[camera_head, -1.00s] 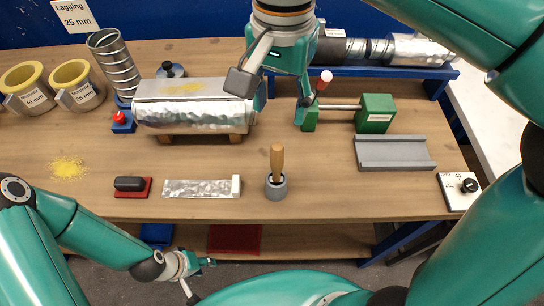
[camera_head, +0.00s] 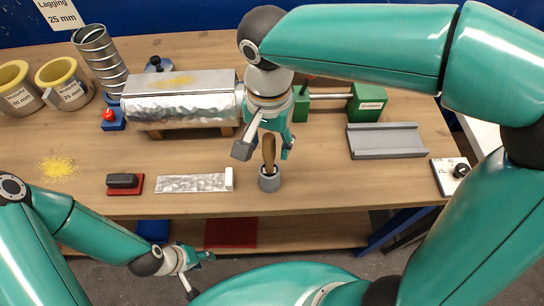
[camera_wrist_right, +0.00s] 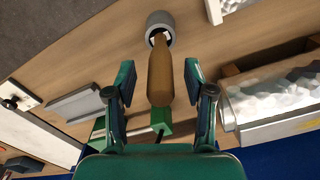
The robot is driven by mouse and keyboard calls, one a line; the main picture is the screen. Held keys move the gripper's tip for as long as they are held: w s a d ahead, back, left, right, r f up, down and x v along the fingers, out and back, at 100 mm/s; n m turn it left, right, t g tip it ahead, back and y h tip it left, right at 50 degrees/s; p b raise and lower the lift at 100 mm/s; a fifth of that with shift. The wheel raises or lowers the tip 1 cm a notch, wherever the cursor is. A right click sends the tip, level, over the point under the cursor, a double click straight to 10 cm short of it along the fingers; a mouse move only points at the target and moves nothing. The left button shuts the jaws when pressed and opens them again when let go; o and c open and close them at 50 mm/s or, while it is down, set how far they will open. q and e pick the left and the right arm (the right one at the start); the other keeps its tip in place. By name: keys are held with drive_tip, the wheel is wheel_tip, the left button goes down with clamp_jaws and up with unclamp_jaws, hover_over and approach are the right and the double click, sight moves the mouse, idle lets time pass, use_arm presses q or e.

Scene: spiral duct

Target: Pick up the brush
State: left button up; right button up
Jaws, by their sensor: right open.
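The brush stands upright in a small grey cup (camera_head: 269,182) near the front of the bench, with its wooden handle (camera_head: 269,149) pointing up. My right gripper (camera_head: 264,152) is open, with its fingers on either side of the handle in the head view. In the right wrist view the brush handle (camera_wrist_right: 160,72) lies between the two open fingers (camera_wrist_right: 157,85), with a gap to each, and the grey cup (camera_wrist_right: 159,27) is beyond them. The brush's lower end is mostly hidden in the cup. My left gripper (camera_head: 196,273) is low at the front, below the bench edge; its jaw opening is unclear.
A foil-covered duct (camera_head: 185,105) lies behind, left of my right gripper. A foil strip (camera_head: 190,183) and a red-based block (camera_head: 124,182) lie left of the cup. A grey channel (camera_head: 386,142) and green clamp (camera_head: 366,102) are to the right. Yellow powder (camera_head: 58,168) is at left.

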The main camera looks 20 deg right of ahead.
drive_tip(key=shift+f, duration=0.75)
clamp_jaws()
drive_tip(key=shift+r, duration=0.15)
